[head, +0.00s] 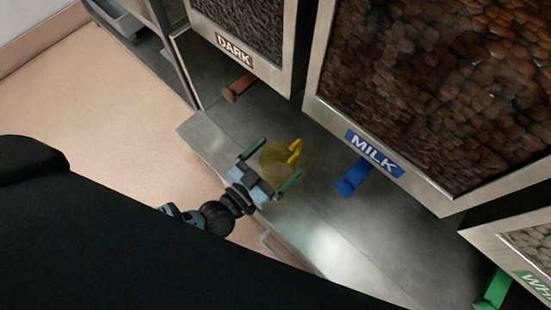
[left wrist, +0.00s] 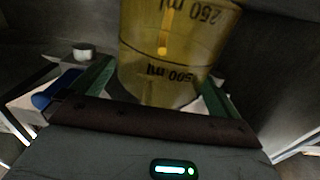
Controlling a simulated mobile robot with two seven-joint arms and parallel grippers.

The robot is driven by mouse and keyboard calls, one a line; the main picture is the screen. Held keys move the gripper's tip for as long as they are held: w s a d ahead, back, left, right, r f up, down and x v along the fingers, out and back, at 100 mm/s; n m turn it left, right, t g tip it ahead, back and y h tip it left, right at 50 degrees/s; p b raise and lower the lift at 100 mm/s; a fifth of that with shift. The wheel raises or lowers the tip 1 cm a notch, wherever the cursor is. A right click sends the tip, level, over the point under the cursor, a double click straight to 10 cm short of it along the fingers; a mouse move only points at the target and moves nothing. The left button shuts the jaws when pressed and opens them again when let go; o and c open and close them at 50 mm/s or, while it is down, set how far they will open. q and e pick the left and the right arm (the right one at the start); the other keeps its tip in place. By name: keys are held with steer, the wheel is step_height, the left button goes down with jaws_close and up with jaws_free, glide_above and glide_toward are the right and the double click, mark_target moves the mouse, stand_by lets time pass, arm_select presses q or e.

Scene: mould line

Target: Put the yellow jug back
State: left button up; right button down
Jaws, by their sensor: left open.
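The yellow jug (head: 276,160) is see-through, with a bright yellow handle (head: 296,150) on its far right side. It stands on the grey metal counter, below and between the dark and milk bins. In the left wrist view the jug (left wrist: 178,55) fills the upper middle, with dark volume marks that appear upside down. My left gripper (head: 272,169) is open, its two green fingers on either side of the jug. In the left wrist view the fingers flank the jug's near part; I cannot tell whether they touch it. My right gripper is not in view.
A bin labelled DARK (head: 235,50) with a brown spout (head: 238,88) and a bin labelled MILK (head: 374,153) with a blue spout (head: 352,178) stand behind the jug. A green spout (head: 493,290) is at lower right. The counter (head: 335,235) is bare toward the front.

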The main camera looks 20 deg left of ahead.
arm_select(q)
steer(key=p+v, duration=0.3)
steer(key=v, duration=0.8)
steer(key=shift+s+a, duration=0.15)
steer(key=shift+s, duration=0.2)
steer(key=shift+f, duration=0.1)
